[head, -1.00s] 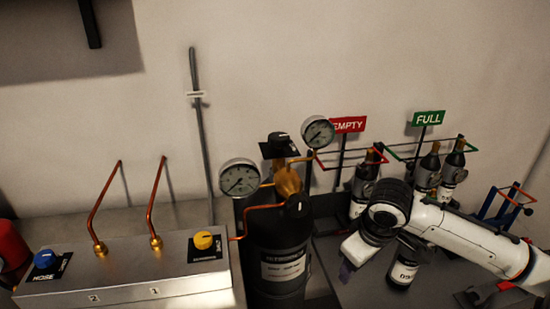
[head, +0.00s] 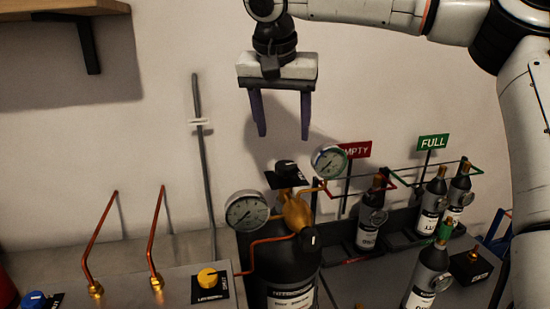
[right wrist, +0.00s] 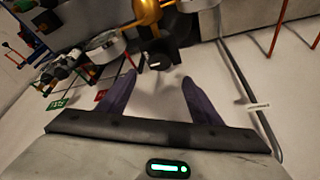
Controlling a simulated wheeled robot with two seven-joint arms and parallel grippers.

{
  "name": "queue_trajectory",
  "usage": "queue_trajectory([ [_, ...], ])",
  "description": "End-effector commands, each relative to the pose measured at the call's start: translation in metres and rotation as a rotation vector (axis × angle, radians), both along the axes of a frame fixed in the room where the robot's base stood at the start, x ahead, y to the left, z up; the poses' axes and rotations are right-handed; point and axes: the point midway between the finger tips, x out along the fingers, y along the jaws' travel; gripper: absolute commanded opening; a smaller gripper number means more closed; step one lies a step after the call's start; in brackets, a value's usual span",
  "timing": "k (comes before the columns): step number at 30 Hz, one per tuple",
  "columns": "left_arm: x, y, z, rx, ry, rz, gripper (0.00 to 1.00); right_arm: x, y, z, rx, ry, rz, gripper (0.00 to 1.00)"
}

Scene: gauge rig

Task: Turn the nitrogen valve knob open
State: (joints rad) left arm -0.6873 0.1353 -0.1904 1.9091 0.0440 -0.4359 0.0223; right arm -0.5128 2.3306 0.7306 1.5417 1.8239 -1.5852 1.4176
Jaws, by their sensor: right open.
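The large black nitrogen cylinder (head: 285,262) stands at the bottom centre of the head view. A brass valve body (head: 295,211) tops it, with a black knob (head: 286,166) and a black tag at the upper end. My right gripper (head: 284,137) points down above the knob, open and empty, its purple fingers spread to either side. In the right wrist view the black knob (right wrist: 157,60) lies just beyond and between the fingertips, apart from them. My left gripper is not in view.
Two dial gauges flank the valve, one at left (head: 247,211) and one at right (head: 328,162). A steel panel with a yellow knob (head: 208,278) and copper pipes (head: 157,240) is at left. Several small bottles stand at right by the EMPTY and FULL (head: 433,142) signs.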

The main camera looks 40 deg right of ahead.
Motion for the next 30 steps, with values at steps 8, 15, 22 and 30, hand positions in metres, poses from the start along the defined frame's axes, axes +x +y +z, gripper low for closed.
queue_trajectory([
  [8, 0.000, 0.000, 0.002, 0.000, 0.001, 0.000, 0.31, 0.009, -0.012, -0.041, 0.004, 0.007, 0.003, 0.59],
  [15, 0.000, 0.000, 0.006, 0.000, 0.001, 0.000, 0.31, 0.018, -0.025, -0.078, 0.002, 0.005, 0.002, 0.59],
  [22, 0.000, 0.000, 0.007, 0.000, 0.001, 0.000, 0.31, 0.021, -0.030, -0.092, 0.001, 0.002, 0.003, 0.59],
  [30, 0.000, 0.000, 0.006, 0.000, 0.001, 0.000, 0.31, 0.022, -0.031, -0.093, 0.001, 0.002, 0.003, 0.56],
])
